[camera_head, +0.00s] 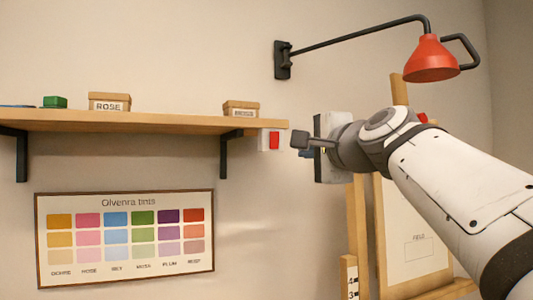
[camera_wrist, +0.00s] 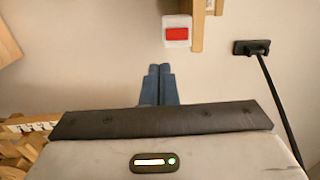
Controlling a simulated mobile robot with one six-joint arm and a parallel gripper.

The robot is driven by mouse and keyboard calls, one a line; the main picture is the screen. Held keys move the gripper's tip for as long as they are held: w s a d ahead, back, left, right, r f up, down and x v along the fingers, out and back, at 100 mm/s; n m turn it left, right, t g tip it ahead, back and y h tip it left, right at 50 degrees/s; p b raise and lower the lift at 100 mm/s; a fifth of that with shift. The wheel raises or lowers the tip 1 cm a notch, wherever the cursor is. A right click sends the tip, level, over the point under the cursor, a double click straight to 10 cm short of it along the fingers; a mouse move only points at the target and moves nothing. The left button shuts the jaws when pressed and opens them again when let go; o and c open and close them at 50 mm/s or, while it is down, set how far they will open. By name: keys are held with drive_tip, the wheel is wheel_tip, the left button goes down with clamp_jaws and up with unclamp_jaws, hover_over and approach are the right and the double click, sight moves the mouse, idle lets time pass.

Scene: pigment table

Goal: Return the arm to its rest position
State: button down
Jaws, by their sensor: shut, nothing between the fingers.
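My gripper (camera_head: 304,146) is at the end of my arm, which reaches in from the right in the head view. It is in front of the wall, just right of the shelf's right end. In the wrist view the two blue fingers (camera_wrist: 159,82) are together with nothing between them. A white switch box with a red button (camera_head: 274,140) is at the shelf's right end, left of the gripper. It also shows in the wrist view, where the red button (camera_wrist: 177,34) is beyond the fingertips and apart from them.
A wooden shelf (camera_head: 150,122) holds a box marked ROSE (camera_head: 109,102), a second box (camera_head: 241,109) and a green block (camera_head: 55,101). A colour chart (camera_head: 125,240) hangs below. A red lamp (camera_head: 430,60) hangs over my arm. A wooden easel (camera_head: 358,230) stands behind my arm.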

idle(0.3)
wheel_tip(320, 180, down, 25)
drive_tip(key=s+a+n+g+h, duration=0.1)
drive_tip(key=s+n+g+h, duration=0.15)
drive_tip(key=n+g, duration=0.45)
drive_tip(key=s+d+f+n+g+h, duration=0.1)
drive_tip(key=s+f+n+g, duration=0.2)
drive_tip(key=s+f, duration=0.5)
drive_tip(key=s+d+f+n+g+h+p, duration=0.1)
drive_tip(key=s+f+n+g, duration=0.3)
drive_tip(key=f, duration=1.2)
drive_tip(key=s, duration=0.4)
drive_tip(key=shift+s+d+n+g, duration=0.25)
drive_tip(key=shift+s+n+g, duration=0.05)
drive_tip(key=shift+n, duration=0.1)
drive_tip(key=shift+h, duration=0.25)
